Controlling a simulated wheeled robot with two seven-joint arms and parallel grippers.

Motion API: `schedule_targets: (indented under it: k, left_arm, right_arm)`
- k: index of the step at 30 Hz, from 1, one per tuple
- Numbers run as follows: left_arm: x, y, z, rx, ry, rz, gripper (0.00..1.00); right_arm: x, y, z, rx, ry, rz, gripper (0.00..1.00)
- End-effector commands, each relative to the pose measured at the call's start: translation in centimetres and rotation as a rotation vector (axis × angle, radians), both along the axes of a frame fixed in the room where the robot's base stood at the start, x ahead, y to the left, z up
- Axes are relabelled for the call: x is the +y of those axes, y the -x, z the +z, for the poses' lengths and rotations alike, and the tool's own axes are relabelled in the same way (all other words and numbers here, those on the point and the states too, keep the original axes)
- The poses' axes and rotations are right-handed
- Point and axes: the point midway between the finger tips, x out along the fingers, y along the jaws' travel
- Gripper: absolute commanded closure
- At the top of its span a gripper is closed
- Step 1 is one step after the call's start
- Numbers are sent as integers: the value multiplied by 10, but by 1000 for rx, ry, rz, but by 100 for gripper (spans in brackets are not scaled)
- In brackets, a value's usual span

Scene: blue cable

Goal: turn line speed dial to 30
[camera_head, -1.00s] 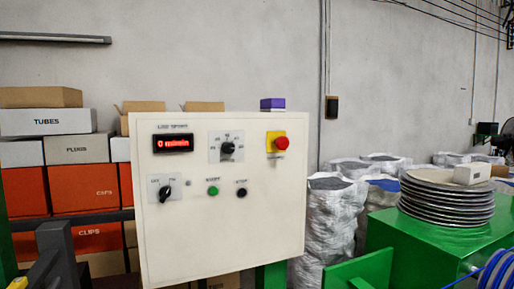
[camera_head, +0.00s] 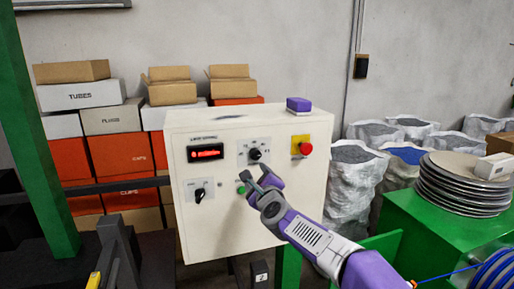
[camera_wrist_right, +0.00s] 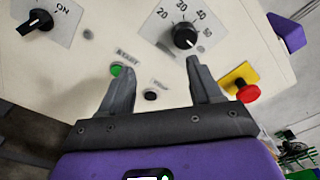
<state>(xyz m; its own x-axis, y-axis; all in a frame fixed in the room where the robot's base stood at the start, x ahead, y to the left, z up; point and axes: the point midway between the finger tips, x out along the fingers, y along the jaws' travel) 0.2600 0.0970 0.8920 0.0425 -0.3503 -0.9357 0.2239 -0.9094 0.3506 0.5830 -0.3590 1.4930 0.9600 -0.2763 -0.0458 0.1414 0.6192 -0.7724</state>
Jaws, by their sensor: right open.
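The line speed dial (camera_head: 255,154) is a black knob on a scale plate on the cream control panel (camera_head: 230,230). In the right wrist view the dial (camera_wrist_right: 185,37) sits between printed numbers 20, 30, 40 and 50. A red-lit display (camera_head: 206,153) is left of it in the head view. My right gripper (camera_head: 258,178) is in front of the panel, just below the dial, apart from it. In the wrist view its fingers (camera_wrist_right: 160,80) are spread and empty, the right fingertip just under the dial. My left gripper is out of view.
The panel also has a green start button (camera_wrist_right: 116,70), a black stop button (camera_wrist_right: 151,96), a red emergency button (camera_head: 305,148) on yellow and an on switch (camera_head: 199,195). A purple-topped box (camera_head: 299,104) lies on top. Stacked plates (camera_head: 462,190) stand right.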

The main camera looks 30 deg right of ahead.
Motion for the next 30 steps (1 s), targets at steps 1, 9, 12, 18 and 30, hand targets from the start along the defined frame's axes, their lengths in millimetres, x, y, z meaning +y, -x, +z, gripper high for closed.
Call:
schedule_targets:
  k: [1,9,12,18,30]
  left_arm:
    - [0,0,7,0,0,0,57]
    - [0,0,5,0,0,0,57]
    - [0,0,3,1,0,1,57]
    - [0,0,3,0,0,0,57]
    - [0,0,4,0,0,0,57]
  right_arm:
    - [-5,5,21,-36,-37,-9,36]
    - [-18,-6,35,-75,-85,-23,36]
    - [-22,-20,34,-74,-82,-23,36]
    - [-30,-45,35,-73,-82,-22,36]
    - [-34,-63,35,-74,-84,-19,36]
